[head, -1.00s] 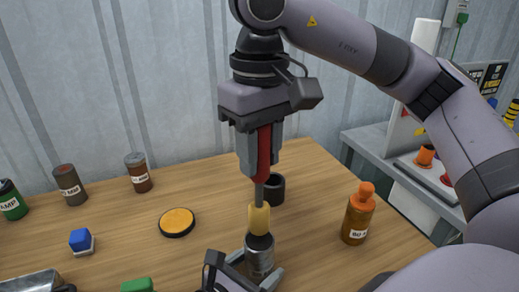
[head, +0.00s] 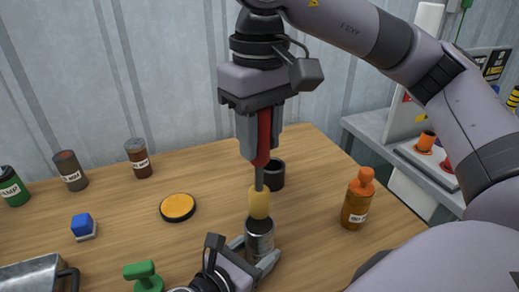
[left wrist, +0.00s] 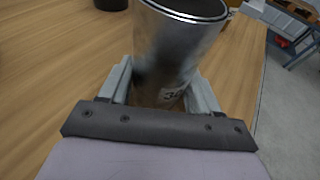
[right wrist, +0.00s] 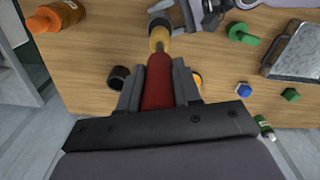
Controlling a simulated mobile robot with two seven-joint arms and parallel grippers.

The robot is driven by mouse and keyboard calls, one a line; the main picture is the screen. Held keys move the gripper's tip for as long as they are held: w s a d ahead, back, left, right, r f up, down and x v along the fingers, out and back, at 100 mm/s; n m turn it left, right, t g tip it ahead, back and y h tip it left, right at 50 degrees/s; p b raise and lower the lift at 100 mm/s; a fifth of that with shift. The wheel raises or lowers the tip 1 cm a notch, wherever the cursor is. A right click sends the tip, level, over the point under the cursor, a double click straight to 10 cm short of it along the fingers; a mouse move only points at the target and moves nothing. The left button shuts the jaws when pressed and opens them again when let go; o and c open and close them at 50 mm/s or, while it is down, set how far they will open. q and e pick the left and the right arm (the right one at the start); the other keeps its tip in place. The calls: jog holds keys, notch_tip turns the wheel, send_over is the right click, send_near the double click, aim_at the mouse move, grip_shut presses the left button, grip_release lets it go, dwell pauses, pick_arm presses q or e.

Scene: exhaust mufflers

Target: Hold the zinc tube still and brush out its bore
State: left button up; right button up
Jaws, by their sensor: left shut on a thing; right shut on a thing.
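The zinc tube (head: 260,241) stands upright on the table, grey metal with its open mouth up. My left gripper (head: 256,262) is shut on it low down; in the left wrist view the jaws are on both sides of the tube (left wrist: 178,50). My right gripper (head: 262,150) is above, shut on the red handle (head: 264,130) of a brush. The brush's yellow head (head: 259,203) points down at the tube's mouth. Its lower end meets the rim; I cannot tell how far inside it is. The right wrist view also shows the red handle (right wrist: 158,85).
A black cup-like piece (head: 274,175) stands close behind the brush. An orange-capped brown bottle (head: 356,200) is to the right. A yellow round tin (head: 178,208), blue block (head: 83,226), green-handled object (head: 146,277) and metal tray (head: 35,278) lie left.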

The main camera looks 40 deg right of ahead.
dwell(0.6)
jog(key=m, duration=0.3)
jog(key=r+m, duration=0.1)
jog(key=m, duration=0.2)
jog(key=shift+r, duration=0.1)
jog(key=m, duration=0.6)
jog(key=shift+r, duration=0.4)
send_over(259, 189)
jog(key=shift+w+d+f, duration=0.1)
jog(key=shift+w+f, duration=0.05)
jog(key=shift+f, duration=1.2)
jog(key=shift+w+d+f, duration=0.1)
jog(key=shift+f, duration=1.2)
jog(key=shift+f, duration=3.85)
jog(key=shift+r, duration=2.3)
